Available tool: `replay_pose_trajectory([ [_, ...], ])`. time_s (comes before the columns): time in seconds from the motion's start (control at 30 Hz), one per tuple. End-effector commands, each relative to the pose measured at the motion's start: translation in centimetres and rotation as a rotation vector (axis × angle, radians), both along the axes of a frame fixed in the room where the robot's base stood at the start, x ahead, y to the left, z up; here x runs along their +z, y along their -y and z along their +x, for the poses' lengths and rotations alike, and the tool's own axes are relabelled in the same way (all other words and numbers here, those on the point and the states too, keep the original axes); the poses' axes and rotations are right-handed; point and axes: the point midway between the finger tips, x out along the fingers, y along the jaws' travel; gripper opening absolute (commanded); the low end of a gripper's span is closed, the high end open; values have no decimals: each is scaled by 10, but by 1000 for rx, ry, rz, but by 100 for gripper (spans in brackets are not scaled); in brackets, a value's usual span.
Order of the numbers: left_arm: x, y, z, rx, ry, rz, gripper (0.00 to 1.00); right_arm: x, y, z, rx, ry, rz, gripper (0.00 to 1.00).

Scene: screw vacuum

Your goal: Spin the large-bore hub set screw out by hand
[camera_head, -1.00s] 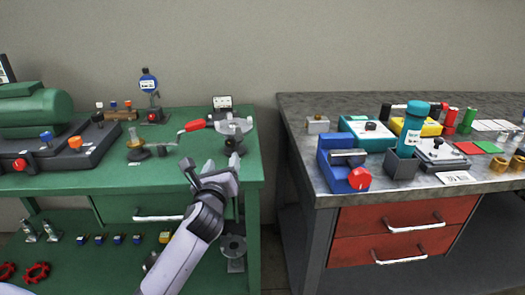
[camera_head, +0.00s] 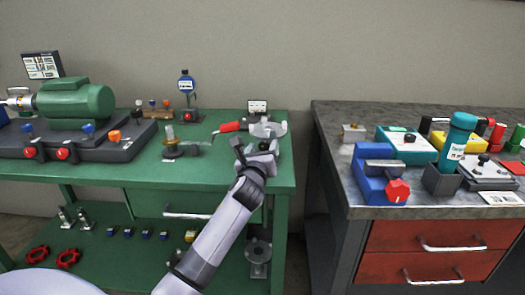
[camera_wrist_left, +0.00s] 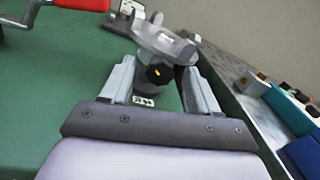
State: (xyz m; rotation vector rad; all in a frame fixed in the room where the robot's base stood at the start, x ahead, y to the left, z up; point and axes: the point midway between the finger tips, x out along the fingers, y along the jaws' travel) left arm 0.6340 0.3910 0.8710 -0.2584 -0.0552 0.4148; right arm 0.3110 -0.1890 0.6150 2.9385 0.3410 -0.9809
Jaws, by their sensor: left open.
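A grey metal hub (camera_head: 268,129) with a wide top stands near the right end of the green bench; it also shows in the left wrist view (camera_wrist_left: 165,42). A black knob with a small yellow mark (camera_wrist_left: 159,74), which looks like the set screw, is on the hub's near side. My left gripper (camera_head: 256,149) is open in front of the hub. In the left wrist view, its fingers (camera_wrist_left: 159,68) are on either side of the knob, with gaps visible. In the head view, the gripper hides the knob. My right gripper is not in view.
A red-handled crank tool (camera_head: 230,127) lies left of the hub. The grey bench (camera_head: 345,190) stands to the right across a gap, with a blue vise (camera_head: 375,172).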

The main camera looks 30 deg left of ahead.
Motion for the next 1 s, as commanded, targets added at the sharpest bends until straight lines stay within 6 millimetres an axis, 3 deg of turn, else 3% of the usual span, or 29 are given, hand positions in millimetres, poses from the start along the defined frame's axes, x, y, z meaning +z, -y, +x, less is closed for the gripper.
replay_pose_trajectory([
  [0.13, 0, 0, 0, 0, 0, -1, 60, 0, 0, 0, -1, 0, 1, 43],
  [0.3, 0, 0, 0, 0, 0, -1, 5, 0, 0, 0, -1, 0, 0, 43],
  [0.67, 0, 0, 0, -1, 14, -36, 4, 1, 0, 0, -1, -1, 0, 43],
  [1.0, -1, 0, -1, 0, 103, -242, 4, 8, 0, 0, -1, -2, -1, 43],
])
